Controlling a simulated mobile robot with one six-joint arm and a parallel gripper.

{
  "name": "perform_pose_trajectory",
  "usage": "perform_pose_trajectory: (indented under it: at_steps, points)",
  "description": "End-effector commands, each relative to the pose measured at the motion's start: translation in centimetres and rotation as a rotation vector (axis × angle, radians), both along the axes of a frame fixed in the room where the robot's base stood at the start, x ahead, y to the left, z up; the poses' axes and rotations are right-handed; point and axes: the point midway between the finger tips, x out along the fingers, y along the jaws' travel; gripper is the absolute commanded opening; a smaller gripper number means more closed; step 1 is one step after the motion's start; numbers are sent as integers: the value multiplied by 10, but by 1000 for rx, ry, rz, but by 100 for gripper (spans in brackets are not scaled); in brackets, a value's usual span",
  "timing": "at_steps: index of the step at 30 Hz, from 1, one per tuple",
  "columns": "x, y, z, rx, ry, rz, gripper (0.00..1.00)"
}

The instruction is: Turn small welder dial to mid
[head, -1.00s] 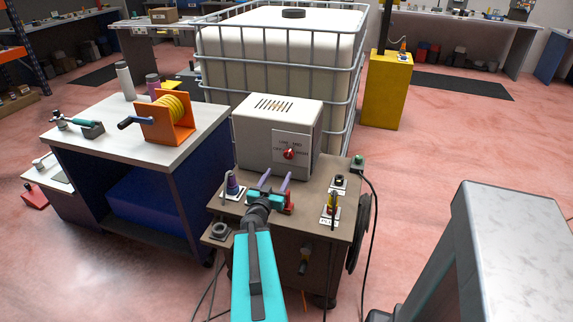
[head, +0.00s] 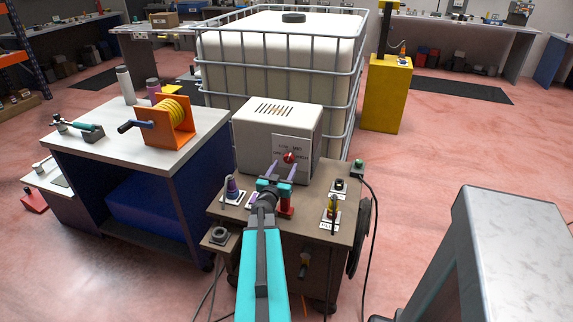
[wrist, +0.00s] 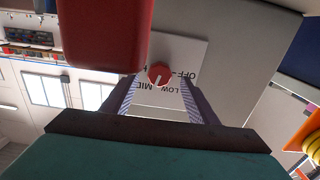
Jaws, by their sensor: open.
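The small welder (head: 262,135) is a pale box with a vented top on a brown cart. Its red dial (head: 289,157) sits on a white label plate with LOW and MID at the top. In the wrist view the red dial (wrist: 158,73) appears upside down; its white mark points toward the LOW and MID side, exact setting unclear. My gripper (head: 285,167) is open in front of the plate. In the wrist view its fingers (wrist: 160,82) stand either side of the dial in the picture; I cannot tell whether they touch it.
A red block (wrist: 103,35) looms close in the wrist view. An orange cable reel (head: 172,122) is on the left table. A caged white tank (head: 280,45) stands behind the welder.

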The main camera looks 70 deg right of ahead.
Motion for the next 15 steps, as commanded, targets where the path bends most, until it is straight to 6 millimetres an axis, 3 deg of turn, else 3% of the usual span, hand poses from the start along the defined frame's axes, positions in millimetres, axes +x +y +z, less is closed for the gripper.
perform_pose_trajectory:
  at_steps: [6,15]
  points:
    - [1,-20,0,-1,0,-2,53]
    - [1,-29,0,-1,1,0,53]
